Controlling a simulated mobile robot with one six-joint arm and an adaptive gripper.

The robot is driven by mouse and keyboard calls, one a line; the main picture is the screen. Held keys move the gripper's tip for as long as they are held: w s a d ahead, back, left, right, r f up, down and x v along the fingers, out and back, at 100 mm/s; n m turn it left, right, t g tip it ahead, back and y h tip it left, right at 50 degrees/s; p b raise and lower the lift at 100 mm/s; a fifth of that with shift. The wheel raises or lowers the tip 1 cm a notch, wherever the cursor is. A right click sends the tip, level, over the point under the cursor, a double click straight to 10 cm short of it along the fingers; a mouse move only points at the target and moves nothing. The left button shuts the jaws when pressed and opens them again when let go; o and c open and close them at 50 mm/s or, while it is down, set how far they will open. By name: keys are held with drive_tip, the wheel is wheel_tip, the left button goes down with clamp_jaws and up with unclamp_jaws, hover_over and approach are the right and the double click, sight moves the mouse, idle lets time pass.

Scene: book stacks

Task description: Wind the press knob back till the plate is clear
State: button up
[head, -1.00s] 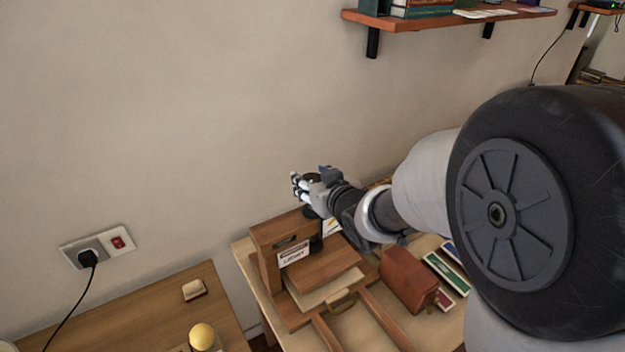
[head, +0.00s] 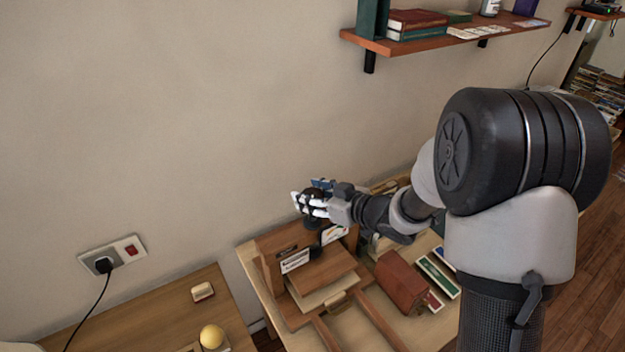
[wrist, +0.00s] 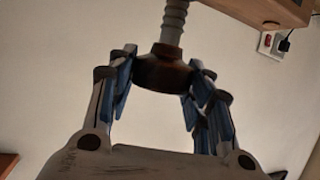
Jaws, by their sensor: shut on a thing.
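The wooden press (head: 270,262) stands on the table below my arm, with a white label on its front. Its dark round knob (wrist: 160,72) sits on a grey threaded screw (wrist: 173,20) in the wrist view. My gripper (wrist: 162,84) has its blue-padded fingers closed on opposite sides of the knob. In the head view my gripper (head: 312,205) is above the back of the press and partly covers the knob. A wooden plate (head: 325,268) lies over a paler layer; I cannot tell whether a gap separates them.
A brown box-like case (head: 400,281) and flat coloured boxes (head: 438,272) lie right of the press. A yellow ball (head: 211,337) and a small block (head: 202,291) are on the left table. A wall shelf (head: 440,38) with books hangs above.

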drive_tip(key=n+g+y+p, duration=0.2)
drive_tip(key=n+g+p, duration=0.1)
drive_tip(key=g+p, duration=0.1)
drive_tip(key=shift+d+r+n+p, duration=0.15)
drive_tip(key=shift+n+p, duration=0.25)
drive_tip(key=shift+p, duration=0.45)
drive_tip(key=n+g+p, duration=0.1)
drive_tip(key=n+g, duration=0.1)
drive_tip(key=n+g+y+p, duration=0.1)
drive_tip(key=g, duration=0.1)
drive_tip(key=shift+f+n+p, duration=0.25)
drive_tip(key=shift+n+p, duration=0.05)
drive_tip(key=n+g, duration=0.1)
drive_tip(key=n+g+b, duration=0.1)
drive_tip(key=n+g, duration=0.1)
drive_tip(key=g, duration=0.1)
drive_tip(key=shift+f+n, duration=0.3)
drive_tip(key=n+g+h+b, duration=0.1)
drive_tip(key=n+g+b, duration=0.1)
drive_tip(key=g+b, duration=0.1)
drive_tip(key=shift+s, duration=0.1)
drive_tip(key=shift+n+g+b, duration=0.3)
drive_tip(key=shift+n+b, duration=0.05)
drive_tip(key=shift+n, duration=0.15)
drive_tip(key=shift+r, duration=0.1)
drive_tip(key=o, duration=0.7)
drive_tip(key=shift+a, duration=0.2)
drive_tip(key=o, duration=0.3)
drive_tip(key=shift+r, duration=0.15)
